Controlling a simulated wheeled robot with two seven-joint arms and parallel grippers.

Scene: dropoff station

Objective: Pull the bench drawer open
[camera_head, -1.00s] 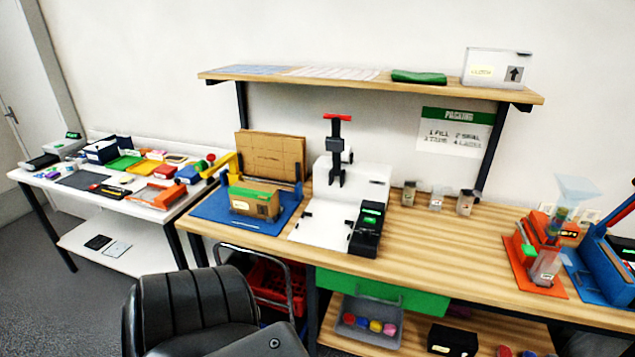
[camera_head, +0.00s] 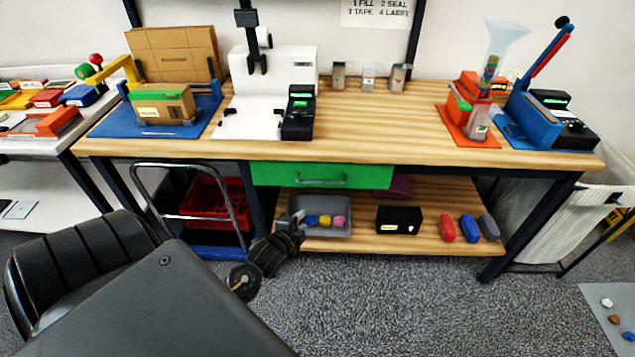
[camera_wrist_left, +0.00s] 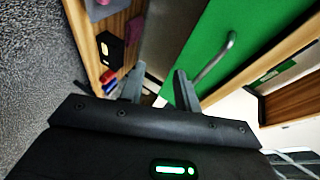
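The bench drawer (camera_head: 285,174) has a green front with a bar handle (camera_head: 322,182). It sits under the wooden bench top and looks shut. My left gripper (camera_head: 297,220) is below the drawer's left part, in front of the grey bin, apart from the handle. In the left wrist view the gripper (camera_wrist_left: 158,85) is open, with nothing between its two fingers. The green drawer front (camera_wrist_left: 235,35) and the handle (camera_wrist_left: 215,60) lie beyond and to the right of the fingers there. My right gripper is not in view.
A grey bin (camera_head: 322,229) with coloured pieces and a black box (camera_head: 398,219) stand on the lower shelf. A red crate (camera_head: 215,200) is left of the drawer, behind a chrome tube. A black chair (camera_head: 85,255) stands at left.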

